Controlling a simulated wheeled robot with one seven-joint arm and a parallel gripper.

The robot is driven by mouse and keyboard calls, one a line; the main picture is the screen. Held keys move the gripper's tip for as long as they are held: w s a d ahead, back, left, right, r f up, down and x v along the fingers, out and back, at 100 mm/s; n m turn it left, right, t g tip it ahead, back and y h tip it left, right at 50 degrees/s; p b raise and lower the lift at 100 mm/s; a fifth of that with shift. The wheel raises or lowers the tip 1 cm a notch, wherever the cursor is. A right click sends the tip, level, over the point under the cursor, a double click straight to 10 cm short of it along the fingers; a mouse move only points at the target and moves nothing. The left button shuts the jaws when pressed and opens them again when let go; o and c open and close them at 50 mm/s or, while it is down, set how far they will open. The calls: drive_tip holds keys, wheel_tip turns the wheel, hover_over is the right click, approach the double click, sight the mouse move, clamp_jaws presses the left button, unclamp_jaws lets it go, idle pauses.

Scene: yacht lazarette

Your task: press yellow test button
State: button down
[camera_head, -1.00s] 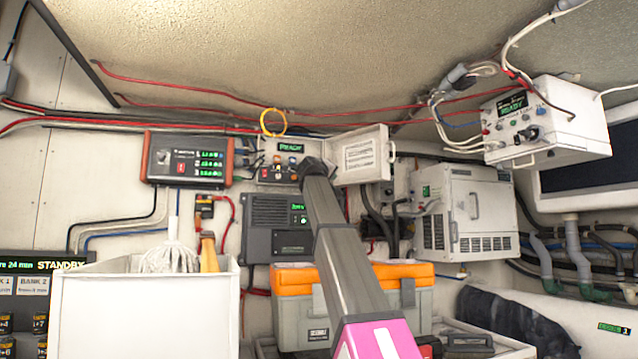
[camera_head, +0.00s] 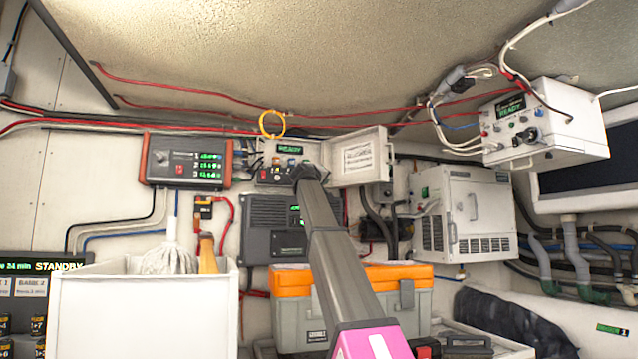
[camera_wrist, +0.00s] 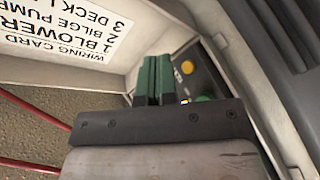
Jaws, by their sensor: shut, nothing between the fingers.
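The yellow button (camera_wrist: 187,67) shows as a small round cap on the panel in the wrist view. My gripper (camera_wrist: 153,80) is shut and empty, its two green fingers side by side just left of the button. A gap shows between them in the picture; I cannot tell the depth. In the head view my gripper (camera_head: 309,170) is at the right part of the open control box (camera_head: 268,147) with a green READY display (camera_head: 290,149). My arm's end hides part of this box, and I cannot pick out the yellow button there.
The box's open door (camera_head: 358,158) with a wiring card stands right beside my gripper. A yellow ring (camera_head: 272,124) hangs above the box. A grey unit (camera_head: 272,222) is below it, and a red-edged meter (camera_head: 187,160) is to the left. Cables run along the wall.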

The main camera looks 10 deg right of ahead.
drive_tip(key=shift+w+a, duration=0.25)
drive_tip(key=shift+w, duration=0.95)
drive_tip(key=shift+w, duration=0.1)
idle(1.0)
drive_tip(key=shift+w, duration=0.35)
drive_tip(key=shift+w+a, duration=0.15)
drive_tip(key=shift+w, duration=0.2)
idle(0.8)
drive_tip(key=shift+s, duration=0.1)
drive_tip(key=shift+s+d, duration=0.2)
drive_tip(key=shift+s, duration=0.5)
drive_tip(key=s, duration=0.3)
drive_tip(key=s+d, duration=0.1)
drive_tip(key=s, duration=0.1)
idle(0.5)
